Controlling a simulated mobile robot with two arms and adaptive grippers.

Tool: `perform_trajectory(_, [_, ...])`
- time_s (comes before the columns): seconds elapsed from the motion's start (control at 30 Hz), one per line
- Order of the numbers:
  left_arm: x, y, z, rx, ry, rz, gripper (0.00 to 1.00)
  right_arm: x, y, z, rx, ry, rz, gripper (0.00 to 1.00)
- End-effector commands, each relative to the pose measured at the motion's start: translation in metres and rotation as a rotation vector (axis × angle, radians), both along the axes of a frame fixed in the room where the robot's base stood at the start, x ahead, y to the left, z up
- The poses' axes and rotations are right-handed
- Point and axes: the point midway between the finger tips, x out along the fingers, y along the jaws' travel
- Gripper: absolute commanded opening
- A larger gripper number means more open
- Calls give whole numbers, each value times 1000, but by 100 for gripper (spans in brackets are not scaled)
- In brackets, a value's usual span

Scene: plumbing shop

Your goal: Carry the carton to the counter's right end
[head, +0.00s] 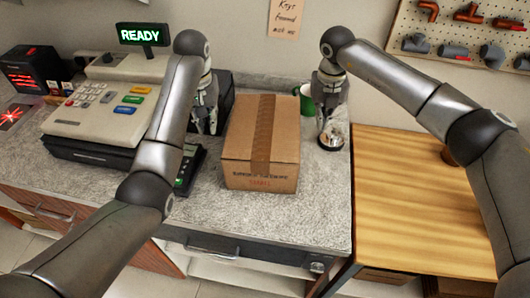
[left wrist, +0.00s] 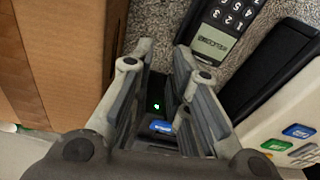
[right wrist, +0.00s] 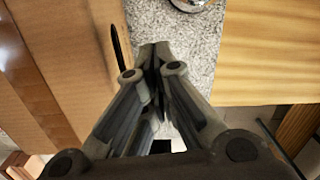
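The brown cardboard carton (head: 262,140) stands closed and upright on the grey speckled counter (head: 225,215), with a tape strip over its top. My left gripper (head: 205,128) points down beside the carton's left side, apart from it; in the left wrist view its fingers (left wrist: 163,50) are spread and empty, with the carton (left wrist: 70,50) at left. My right gripper (head: 324,122) hangs on the carton's right side, near the counter's right end. In the right wrist view its fingertips (right wrist: 155,52) are together with nothing visible between them, and the carton (right wrist: 60,70) is at left.
A cash register (head: 110,105) and card terminal (head: 188,170) stand left of the carton. A green mug (head: 306,100) is behind right. A shiny metal item (head: 335,138) sits under my right gripper. A wooden table (head: 410,200) adjoins at right. The counter's front right is clear.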

Motion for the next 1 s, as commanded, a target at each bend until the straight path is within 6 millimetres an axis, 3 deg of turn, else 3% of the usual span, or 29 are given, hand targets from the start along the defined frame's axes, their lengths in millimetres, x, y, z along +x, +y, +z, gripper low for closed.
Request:
perform_trajectory(0.2, [0, 0, 0, 1, 0, 0, 21, 0, 0, 0, -1, 0, 0, 1])
perform_trajectory(0.37, [0, 0, 0, 1, 0, 1, 21, 0, 0, 0, -1, 0, 0, 21])
perform_trajectory(0.77, [2, -3, 0, -1, 1, 1, 21, 0, 0, 0, -1, 0, 0, 21])
perform_trajectory(1.0, [17, -26, 1, -17, 1, 8, 21, 0, 0, 0, -1, 0, 0, 21])
